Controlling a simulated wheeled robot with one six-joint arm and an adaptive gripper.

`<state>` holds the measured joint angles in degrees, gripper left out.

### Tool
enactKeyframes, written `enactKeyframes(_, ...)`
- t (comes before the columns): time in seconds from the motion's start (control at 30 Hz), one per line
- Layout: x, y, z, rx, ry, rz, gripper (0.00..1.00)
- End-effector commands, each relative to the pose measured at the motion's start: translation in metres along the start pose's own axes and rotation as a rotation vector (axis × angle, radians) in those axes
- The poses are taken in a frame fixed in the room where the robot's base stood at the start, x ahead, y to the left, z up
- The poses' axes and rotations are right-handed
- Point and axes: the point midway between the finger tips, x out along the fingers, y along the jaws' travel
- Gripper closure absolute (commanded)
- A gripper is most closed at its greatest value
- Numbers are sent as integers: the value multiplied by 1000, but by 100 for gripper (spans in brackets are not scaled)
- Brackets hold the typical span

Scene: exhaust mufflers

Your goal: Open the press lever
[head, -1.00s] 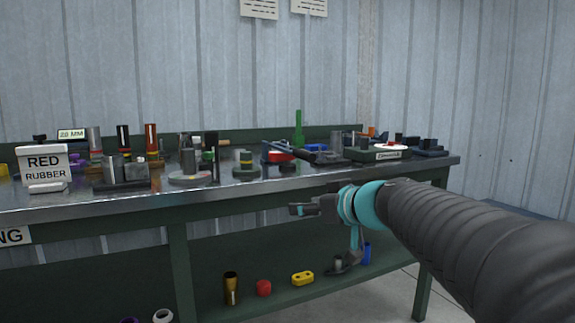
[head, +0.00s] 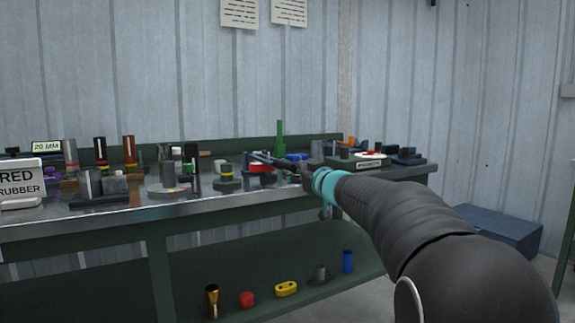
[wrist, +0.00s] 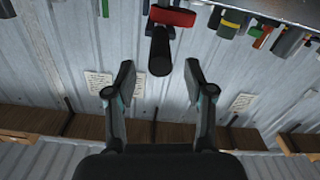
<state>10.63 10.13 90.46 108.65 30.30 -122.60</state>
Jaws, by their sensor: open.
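The press stands on the bench, with a red body (head: 262,168) and a dark lever (head: 285,163) reaching right toward my arm. In the wrist view the red part (wrist: 172,16) is at the top centre, and a thick black lever grip (wrist: 160,52) points toward me from it. My gripper (wrist: 160,78) is open and empty. Its fingertips are on either side of the grip's near end in the picture; I cannot tell how deep the grip is between them. In the head view my gripper (head: 298,174) is small, close to the lever and partly hidden by my arm.
The metal-topped bench (head: 210,203) is crowded: a green post (head: 280,138), a round grey-based fixture (head: 168,190) and a white-topped dark unit (head: 368,158) stand near the press.

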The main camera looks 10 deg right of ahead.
Motion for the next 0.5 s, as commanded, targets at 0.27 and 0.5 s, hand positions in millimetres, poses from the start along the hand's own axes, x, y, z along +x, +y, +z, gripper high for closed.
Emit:
enactKeyframes(0.27,42,0,-2,0,0,-2,46)
enactKeyframes(0.5,55,0,0,0,0,-1,46)
